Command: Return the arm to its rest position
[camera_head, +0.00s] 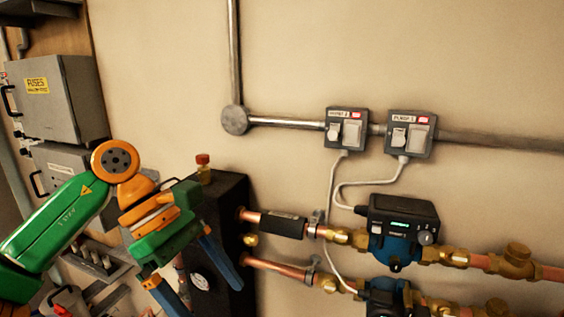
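My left arm (60,222), green and orange, comes in from the lower left. Its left gripper (208,298) hangs downward at lower centre-left, in front of a dark box-like unit (229,210) on the pipework. Its two blue fingers stand well apart, with nothing seen held between them; the lower finger runs close to the bottom edge of the picture. My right arm and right gripper are not in view.
Two grey switch boxes (346,128) (410,133) sit on a wall conduit. Blue-and-black pumps (402,235) (385,298) sit on copper pipes (275,267) at right. A grey fuse box (62,98) is at left.

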